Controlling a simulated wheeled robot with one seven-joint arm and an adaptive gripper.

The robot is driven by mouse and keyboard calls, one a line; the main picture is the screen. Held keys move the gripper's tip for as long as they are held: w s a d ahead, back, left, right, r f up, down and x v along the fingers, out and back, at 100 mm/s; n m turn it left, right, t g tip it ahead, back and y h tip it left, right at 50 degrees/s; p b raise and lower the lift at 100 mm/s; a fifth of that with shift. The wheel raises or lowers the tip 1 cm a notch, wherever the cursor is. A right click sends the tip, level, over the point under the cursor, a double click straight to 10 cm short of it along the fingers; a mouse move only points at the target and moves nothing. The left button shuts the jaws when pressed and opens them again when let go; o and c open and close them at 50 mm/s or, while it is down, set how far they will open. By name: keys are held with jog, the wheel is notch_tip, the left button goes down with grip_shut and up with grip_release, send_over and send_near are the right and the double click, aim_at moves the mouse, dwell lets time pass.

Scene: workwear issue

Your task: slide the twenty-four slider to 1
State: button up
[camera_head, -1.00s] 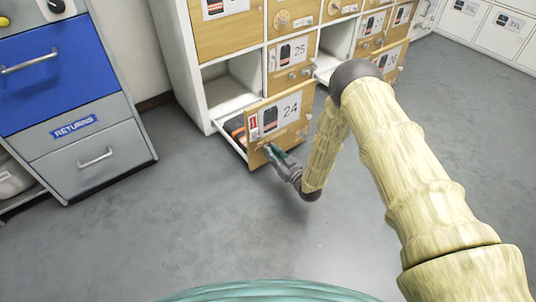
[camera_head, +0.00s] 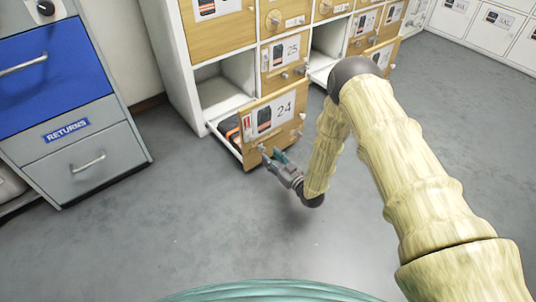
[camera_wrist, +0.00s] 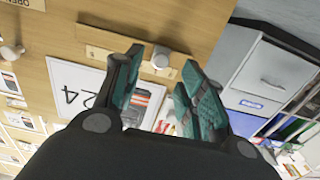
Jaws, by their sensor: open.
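The wooden front of drawer 24 (camera_head: 283,132) stands pulled out, with a picture label on it. A wooden slider strip (camera_wrist: 108,57) runs along the front below the label. Its pale round knob (camera_wrist: 160,60) is at the end nearer the red-and-white mark, the left end as the head view has it. My gripper (camera_head: 272,154) is open at the lower left of the drawer front. In the wrist view its teal fingertips (camera_wrist: 162,68) show on either side of the knob. I cannot tell whether they touch it. The digit marks are too small to read.
Drawer 24 holds orange and dark items (camera_head: 232,135). A second knob (camera_wrist: 12,50) is on the same front. Drawer 25 (camera_head: 286,55) is above. The grey returns cabinet (camera_head: 90,165) is at the left. The floor in front is clear.

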jog(key=v, duration=0.8)
jog(key=shift+s, duration=0.2)
jog(key=shift+d, duration=0.15)
jog(key=s+d+f+m+g+h+p, duration=0.2)
jog(key=s+h, duration=0.1)
jog(key=s, duration=0.2)
jog(key=s+d+f+m+g+h+p, duration=0.1)
jog(key=s+d+g+h+p, duration=0.15)
jog(key=s, duration=0.35)
jog(key=s+d+r+m+g+h+p, duration=0.2)
jog(key=s+d+g, duration=0.1)
jog(key=s, duration=0.8)
jog(key=s+d+r+m+g+h+p, duration=0.1)
jog(key=s+d+r+g+p, duration=0.2)
jog(key=s, duration=0.7)
jog(key=s+d+r+m+g+h+p, duration=0.15)
jog(key=s+g, duration=0.25)
jog(key=s, duration=0.7)
notch_tip(320, 180, up, 38)
jog(key=p, duration=3.6)
jog(key=shift+w+d+f+h, duration=0.2)
jog(key=shift+d+f+h, duration=0.1)
jog(key=shift+d, duration=0.1)
